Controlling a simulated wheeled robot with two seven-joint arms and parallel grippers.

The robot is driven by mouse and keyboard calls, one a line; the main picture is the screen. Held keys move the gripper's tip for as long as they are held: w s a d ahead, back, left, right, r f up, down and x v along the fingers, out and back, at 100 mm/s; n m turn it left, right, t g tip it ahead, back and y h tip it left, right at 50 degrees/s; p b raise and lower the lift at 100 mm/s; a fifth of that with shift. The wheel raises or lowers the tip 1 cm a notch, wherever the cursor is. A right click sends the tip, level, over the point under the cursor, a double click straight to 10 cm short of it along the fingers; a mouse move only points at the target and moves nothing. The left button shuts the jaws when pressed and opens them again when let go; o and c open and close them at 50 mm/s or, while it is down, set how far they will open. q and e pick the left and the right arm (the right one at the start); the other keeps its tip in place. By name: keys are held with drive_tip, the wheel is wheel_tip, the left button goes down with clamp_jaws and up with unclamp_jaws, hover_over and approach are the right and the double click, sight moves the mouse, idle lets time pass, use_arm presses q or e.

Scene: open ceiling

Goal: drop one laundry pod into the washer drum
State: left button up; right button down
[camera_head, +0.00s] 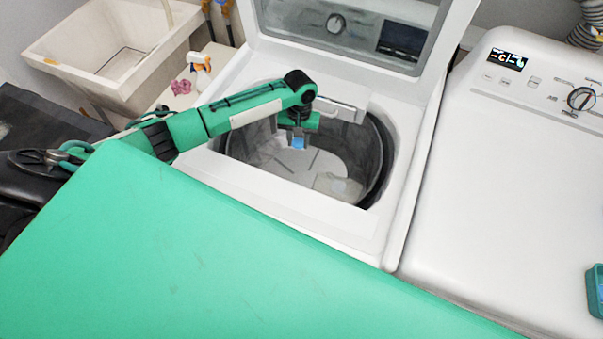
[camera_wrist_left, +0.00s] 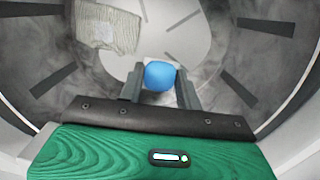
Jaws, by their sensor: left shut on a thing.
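A blue laundry pod (camera_wrist_left: 159,75) is held between the two fingers of my left gripper (camera_wrist_left: 161,88). In the head view the pod (camera_head: 298,143) shows just under my left gripper (camera_head: 299,133), over the opening of the washer drum (camera_head: 375,160). The drum's grey inside (camera_wrist_left: 235,60) fills the left wrist view below the pod, and the pod is apart from the drum floor. A pale folded cloth (camera_wrist_left: 106,27) lies on the drum floor. My right gripper is not in view.
The washer lid (camera_head: 350,55) stands open behind the drum. A second white machine (camera_head: 510,170) is at the right, with a teal container (camera_head: 594,290) at its edge. A sink (camera_head: 110,45) and a spray bottle (camera_head: 200,70) are at the left.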

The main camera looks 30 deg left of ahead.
use_arm(q)
drive_tip(key=shift+f, duration=0.2)
drive_tip(key=o, duration=1)
drive_tip(key=shift+o, duration=0.2)
wheel_tip(320, 180, up, 14)
drive_tip(key=w+b, duration=0.1)
drive_tip(key=b, duration=0.1)
drive_tip(key=shift+w+a+b, duration=0.2)
drive_tip(key=shift+w+b, duration=0.1)
drive_tip(key=shift+b, duration=0.1)
drive_tip(key=shift+f, duration=0.1)
